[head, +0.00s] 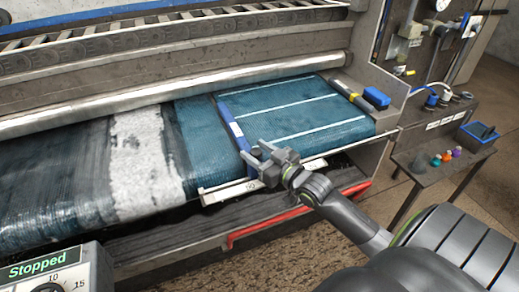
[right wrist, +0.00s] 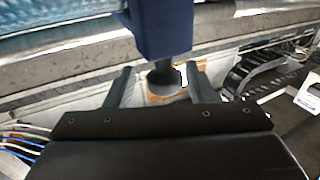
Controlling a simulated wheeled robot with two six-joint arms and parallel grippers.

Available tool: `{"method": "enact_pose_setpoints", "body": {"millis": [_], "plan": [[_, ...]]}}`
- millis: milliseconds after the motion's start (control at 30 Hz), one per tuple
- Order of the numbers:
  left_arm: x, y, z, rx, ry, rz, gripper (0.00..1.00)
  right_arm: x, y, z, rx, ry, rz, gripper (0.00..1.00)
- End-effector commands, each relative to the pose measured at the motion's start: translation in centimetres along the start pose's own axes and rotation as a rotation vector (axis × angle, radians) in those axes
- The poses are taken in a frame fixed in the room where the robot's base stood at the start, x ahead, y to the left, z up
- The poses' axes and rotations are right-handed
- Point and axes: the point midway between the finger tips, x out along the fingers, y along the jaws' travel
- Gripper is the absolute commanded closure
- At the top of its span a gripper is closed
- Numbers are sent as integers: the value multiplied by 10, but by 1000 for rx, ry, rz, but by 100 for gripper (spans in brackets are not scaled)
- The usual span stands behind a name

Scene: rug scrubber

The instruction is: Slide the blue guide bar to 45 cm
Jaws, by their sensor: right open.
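The blue guide bar (head: 234,126) lies across the teal belt (head: 185,125), with a white label on it. Its front end is by my right gripper (head: 255,152) at the belt's front edge. In the right wrist view the bar's blue end block (right wrist: 160,28) hangs at the top, with a dark stem and round knob (right wrist: 164,77) below. My right gripper (right wrist: 160,80) is open, with one finger on each side of the knob, apparently not pressing on it. A white scale strip (head: 229,191) runs along the front edge; its numbers are too small to read surely. My left gripper is not in view.
A control box (head: 45,272) at lower left shows "Stopped" beside a dial. A white patch (head: 146,165) lies on the belt left of the bar. A red rail (head: 270,228) runs below the front edge. A side table (head: 430,172) with small coloured items stands at right.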

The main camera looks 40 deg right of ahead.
Motion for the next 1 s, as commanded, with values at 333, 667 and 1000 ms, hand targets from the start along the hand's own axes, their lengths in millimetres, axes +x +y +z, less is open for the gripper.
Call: {"method": "enact_pose_setpoints", "body": {"millis": [333, 667, 1000], "plan": [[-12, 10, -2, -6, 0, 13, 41, -34, 0, -2, -2, -4, 0, 50], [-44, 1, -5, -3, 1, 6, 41, -97, 1, -4, 1, -6, 1, 50], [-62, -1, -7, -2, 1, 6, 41, -157, 0, 0, 1, -4, 0, 50]]}}
